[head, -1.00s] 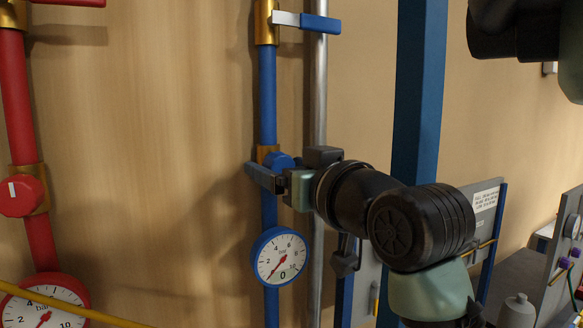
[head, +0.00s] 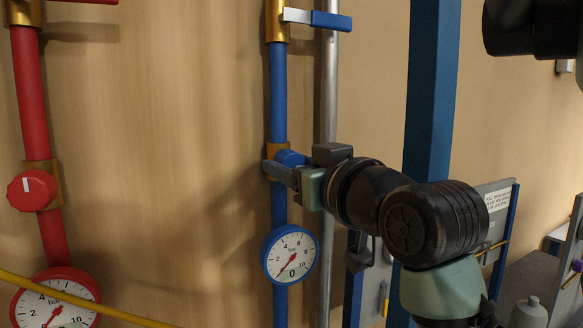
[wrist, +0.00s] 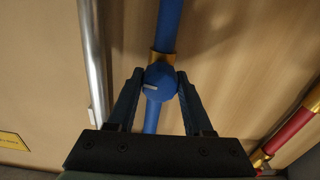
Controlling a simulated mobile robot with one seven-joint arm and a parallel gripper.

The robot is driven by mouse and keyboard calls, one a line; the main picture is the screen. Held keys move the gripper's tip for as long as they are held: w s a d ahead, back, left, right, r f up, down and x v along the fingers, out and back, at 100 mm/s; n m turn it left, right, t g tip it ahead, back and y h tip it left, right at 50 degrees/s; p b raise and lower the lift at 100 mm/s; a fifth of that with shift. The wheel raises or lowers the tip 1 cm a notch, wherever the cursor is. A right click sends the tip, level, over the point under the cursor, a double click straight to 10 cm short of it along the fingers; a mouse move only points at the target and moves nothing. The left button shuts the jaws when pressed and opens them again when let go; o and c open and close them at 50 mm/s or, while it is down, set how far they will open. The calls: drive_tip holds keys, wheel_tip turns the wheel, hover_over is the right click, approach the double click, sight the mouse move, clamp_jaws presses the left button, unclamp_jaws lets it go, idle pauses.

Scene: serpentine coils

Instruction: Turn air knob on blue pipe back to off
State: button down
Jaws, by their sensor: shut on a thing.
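The blue pipe (head: 278,95) runs upright on the wooden wall. Its blue air knob (head: 290,157) sits at a brass fitting, partly hidden by my gripper (head: 281,165) in the head view. In the wrist view the knob (wrist: 161,80) is between the two fingers of my gripper (wrist: 160,84), which is shut on it. A short pale mark on the knob's left half lies nearly level in that view. A round blue-rimmed gauge (head: 289,255) is below the knob; its needle points to the lower left, near the low end.
A blue lever valve (head: 318,18) is higher on the blue pipe. A grey pipe (head: 329,100) runs close on its right, behind my arm. At the left are a red pipe, red knob (head: 32,191) and red gauge (head: 56,300). A blue post (head: 433,90) stands right.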

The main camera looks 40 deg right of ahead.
drive_tip(key=shift+n+b, duration=0.4)
drive_tip(key=shift+n, duration=0.9)
drive_tip(key=shift+f, duration=0.1)
drive_tip(key=shift+n+b, duration=0.4)
drive_tip(key=shift+n, duration=0.2)
drive_tip(key=shift+n+b, duration=0.3)
drive_tip(key=shift+n, duration=0.7)
drive_tip(key=shift+n+b, duration=0.5)
drive_tip(key=shift+n, duration=1.1)
